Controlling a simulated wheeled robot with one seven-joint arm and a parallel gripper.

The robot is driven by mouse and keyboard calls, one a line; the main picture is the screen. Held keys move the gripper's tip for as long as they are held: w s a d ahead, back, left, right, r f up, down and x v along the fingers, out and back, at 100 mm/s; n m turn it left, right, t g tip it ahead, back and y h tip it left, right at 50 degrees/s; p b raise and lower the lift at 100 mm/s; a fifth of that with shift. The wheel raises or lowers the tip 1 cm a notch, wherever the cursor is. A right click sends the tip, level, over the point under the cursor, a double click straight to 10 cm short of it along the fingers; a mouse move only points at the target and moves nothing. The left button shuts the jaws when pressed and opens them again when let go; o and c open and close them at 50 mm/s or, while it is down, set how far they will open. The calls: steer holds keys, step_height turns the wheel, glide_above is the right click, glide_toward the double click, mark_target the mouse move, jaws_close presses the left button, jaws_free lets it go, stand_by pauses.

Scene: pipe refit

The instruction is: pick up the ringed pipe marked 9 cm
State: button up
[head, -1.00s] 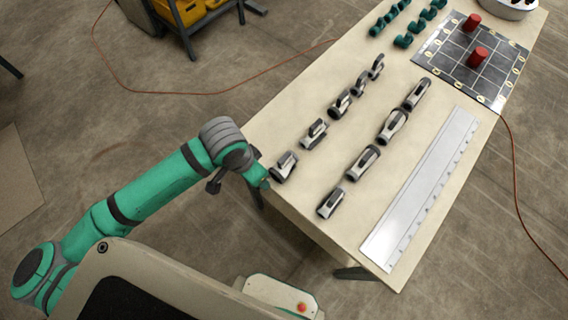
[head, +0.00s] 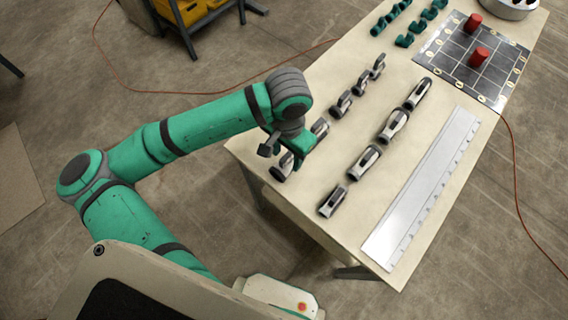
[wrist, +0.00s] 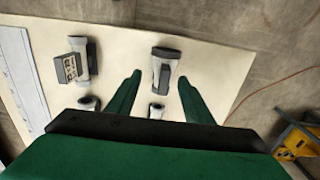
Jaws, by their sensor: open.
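Two rows of white and grey pipe pieces lie on the table; I cannot read their marks or tell which one is the ringed 9 cm pipe. In the left row the nearest pipe (head: 281,168) is partly covered by my gripper (head: 298,158), and another pipe (head: 321,127) shows just behind it. In the wrist view my gripper (wrist: 157,84) is open and empty, its green fingers apart above the table. One pipe (wrist: 164,70) shows past the fingertips, and a smaller piece (wrist: 157,112) lies between the fingers, partly hidden by the hand.
The right row holds several pipes, among them a near one (head: 332,201) and a wider one (head: 392,125). A long pale ruled strip (head: 422,185) lies along the right edge. A dark grid board (head: 455,75) with red cylinders and green pieces (head: 404,41) are farther back.

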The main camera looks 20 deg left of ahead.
mark_target(285, 164)
steer(key=shift+w+a+f, duration=0.1)
steer(key=shift+a+f, duration=0.1)
steer(key=shift+f, duration=1.65)
steer(key=shift+w+a+f, duration=0.1)
steer(key=shift+a+f, duration=0.05)
steer(key=shift+f, duration=1.7)
steer(key=c, duration=1.2)
